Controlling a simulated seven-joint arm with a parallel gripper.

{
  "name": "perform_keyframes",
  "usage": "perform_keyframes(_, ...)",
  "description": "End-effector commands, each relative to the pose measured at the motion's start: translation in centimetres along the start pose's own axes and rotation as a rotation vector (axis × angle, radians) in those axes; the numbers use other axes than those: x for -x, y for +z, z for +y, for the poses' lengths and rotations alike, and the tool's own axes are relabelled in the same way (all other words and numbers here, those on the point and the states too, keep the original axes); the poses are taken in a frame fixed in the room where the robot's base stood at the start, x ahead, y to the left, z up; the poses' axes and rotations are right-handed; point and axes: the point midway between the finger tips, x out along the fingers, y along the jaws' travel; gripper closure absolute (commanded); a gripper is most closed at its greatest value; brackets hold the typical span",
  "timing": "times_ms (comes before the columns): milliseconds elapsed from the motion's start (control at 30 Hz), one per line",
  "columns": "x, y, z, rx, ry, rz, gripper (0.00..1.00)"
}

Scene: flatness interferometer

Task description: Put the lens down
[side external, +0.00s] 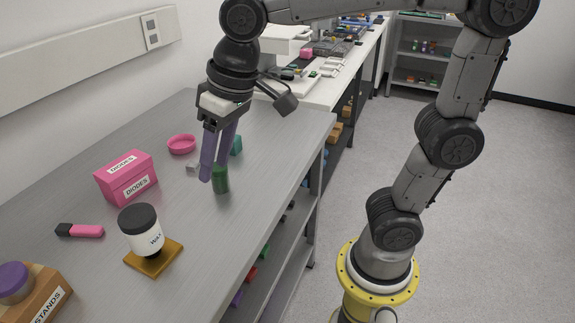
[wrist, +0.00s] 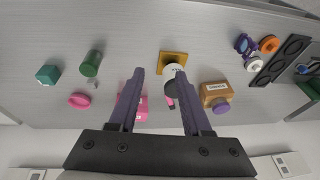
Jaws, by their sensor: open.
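My gripper (side external: 215,166) is open, with its two purple fingers pointing down above the bench. In the wrist view the fingers (wrist: 159,73) are spread and nothing is held between them. I cannot pick out a lens with certainty. A small pale grey piece (side external: 193,168) lies beside the pink ring-shaped dish (side external: 181,145), and it also shows in the wrist view (wrist: 93,85); it is too small to tell what it is. A green cylinder (side external: 221,182) stands close behind the fingertips in the side view, with a teal block (side external: 236,146) near it.
A pink DIODES box (side external: 126,181), a pink-and-black stick (side external: 80,231), a WAX jar (side external: 146,236) on a gold plate (side external: 139,268) and a STANDS box (side external: 48,299) occupy the bench. A black rack with round holes (wrist: 281,58) lies at right. Bare bench (side external: 190,230) lies between.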

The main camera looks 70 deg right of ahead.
Motion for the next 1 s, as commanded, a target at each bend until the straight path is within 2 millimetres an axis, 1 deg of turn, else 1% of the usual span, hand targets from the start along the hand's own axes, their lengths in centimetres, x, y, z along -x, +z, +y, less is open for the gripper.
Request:
perform_keyframes(33, 0.6, 1.8, 2.4, -0.010, 0.006, 0.038, 0.51)
perform_keyframes(100, 0.9, 4.2, 4.8, -0.005, 0.018, 0.083, 0.51)
perform_keyframes(200, 0.7, 7.5, 7.5, 0.002, 0.041, 0.137, 0.51)
perform_keyframes(300, 0.2, 10.2, 9.2, 0.011, 0.065, 0.180, 0.51)
perform_keyframes(400, -0.4, 12.0, 10.1, 0.018, 0.084, 0.205, 0.51)
perform_keyframes(500, -0.7, 12.8, 10.5, 0.023, 0.094, 0.218, 0.51)
perform_keyframes(567, -0.8, 13.0, 10.6, 0.024, 0.096, 0.219, 0.51)
perform_keyframes(1000, -0.8, 13.0, 10.6, 0.025, 0.095, 0.218, 0.51)
